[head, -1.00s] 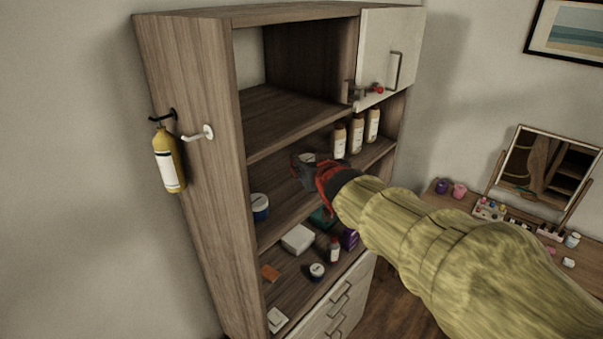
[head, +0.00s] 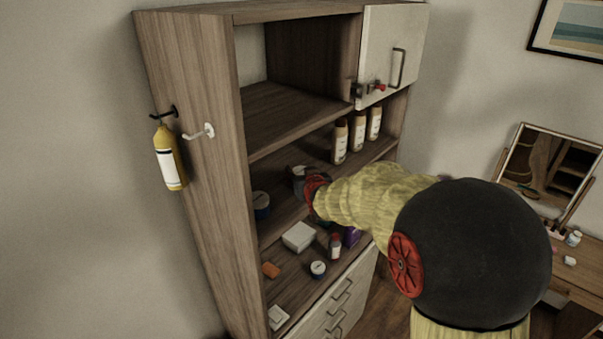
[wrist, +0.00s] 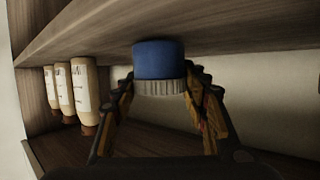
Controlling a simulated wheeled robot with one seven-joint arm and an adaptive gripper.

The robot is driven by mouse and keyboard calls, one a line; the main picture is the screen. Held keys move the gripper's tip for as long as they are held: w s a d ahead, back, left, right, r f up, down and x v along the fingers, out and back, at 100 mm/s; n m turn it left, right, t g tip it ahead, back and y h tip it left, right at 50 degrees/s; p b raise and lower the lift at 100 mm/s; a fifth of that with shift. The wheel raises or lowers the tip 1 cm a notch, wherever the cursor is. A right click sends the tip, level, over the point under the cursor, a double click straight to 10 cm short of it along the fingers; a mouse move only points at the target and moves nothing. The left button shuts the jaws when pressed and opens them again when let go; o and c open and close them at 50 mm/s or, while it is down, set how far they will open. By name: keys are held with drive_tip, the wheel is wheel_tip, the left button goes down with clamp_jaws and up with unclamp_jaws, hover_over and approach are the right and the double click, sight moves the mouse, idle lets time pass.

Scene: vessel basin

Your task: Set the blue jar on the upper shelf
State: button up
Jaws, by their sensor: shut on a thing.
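My gripper (head: 303,182) is at the middle shelf of the wooden cabinet, shut on a blue jar with a pale ribbed lid. The jar's pale lid (head: 299,170) shows between the dark fingers in the head view, with most of its body hidden. In the wrist view, which appears upside down, the blue jar (wrist: 160,60) sits between the fingertips (wrist: 160,84), its base at or very near the shelf board. The upper shelf (head: 285,112) is an open, bare compartment above and behind my gripper.
Another blue jar (head: 262,206) stands left on the middle shelf; several bottles (head: 357,134) stand right. The lower shelf holds a white box (head: 299,237) and small items. A closed cabinet door (head: 378,75) borders the upper shelf. A yellow cylinder (head: 170,160) hangs on the side panel.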

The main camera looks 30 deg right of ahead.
drive_tip(key=shift+s, duration=0.1)
drive_tip(key=shift+f, duration=0.1)
drive_tip(key=shift+f, duration=0.15)
drive_tip(key=o, duration=1.2)
drive_tip(key=b+v, duration=0.2)
drive_tip(key=v, duration=1)
